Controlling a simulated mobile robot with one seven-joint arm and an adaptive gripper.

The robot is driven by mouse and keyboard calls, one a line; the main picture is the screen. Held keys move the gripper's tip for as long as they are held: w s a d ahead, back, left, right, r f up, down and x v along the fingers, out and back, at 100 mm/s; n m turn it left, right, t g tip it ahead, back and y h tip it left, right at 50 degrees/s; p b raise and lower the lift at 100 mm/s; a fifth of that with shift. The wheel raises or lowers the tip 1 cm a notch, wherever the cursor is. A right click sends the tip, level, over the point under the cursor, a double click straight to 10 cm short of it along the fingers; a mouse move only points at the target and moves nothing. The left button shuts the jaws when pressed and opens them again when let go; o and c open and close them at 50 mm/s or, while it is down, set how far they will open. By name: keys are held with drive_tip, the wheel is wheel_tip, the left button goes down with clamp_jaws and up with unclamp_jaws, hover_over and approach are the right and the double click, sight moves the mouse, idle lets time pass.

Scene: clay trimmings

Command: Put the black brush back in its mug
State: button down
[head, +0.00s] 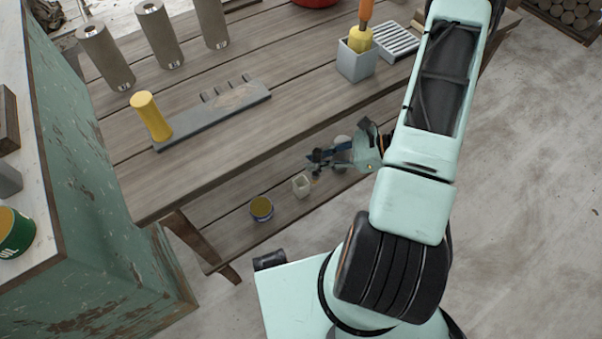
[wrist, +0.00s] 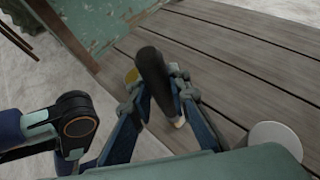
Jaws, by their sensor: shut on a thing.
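My gripper (wrist: 165,100) is shut on the black brush (wrist: 152,68), which shows in the wrist view as a thick dark shaft between the fingers. In the head view my gripper (head: 318,160) is over the lower plank shelf, and the brush is too small and dark there to make out clearly. A small white squarish cup (head: 301,185) stands on that shelf, just below and left of the gripper in the picture. I cannot tell whether it is the brush's mug. The brush is outside it, as far as I can see.
A blue tin with a yellow top (head: 261,208) stands left of the cup. A pale round thing (wrist: 275,140) lies right of the gripper in the wrist view.

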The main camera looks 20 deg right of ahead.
drive_tip(key=w+a+f+b, duration=0.1)
drive_tip(key=a+f+b, duration=0.2)
drive_tip(key=f, duration=0.4)
drive_tip(key=shift+w+a, duration=0.3)
drive_tip(key=shift+a, duration=0.1)
drive_tip(key=shift+f, duration=0.2)
drive_tip(key=c, duration=1.8)
unclamp_jaws()
drive_tip(key=shift+r, duration=0.15)
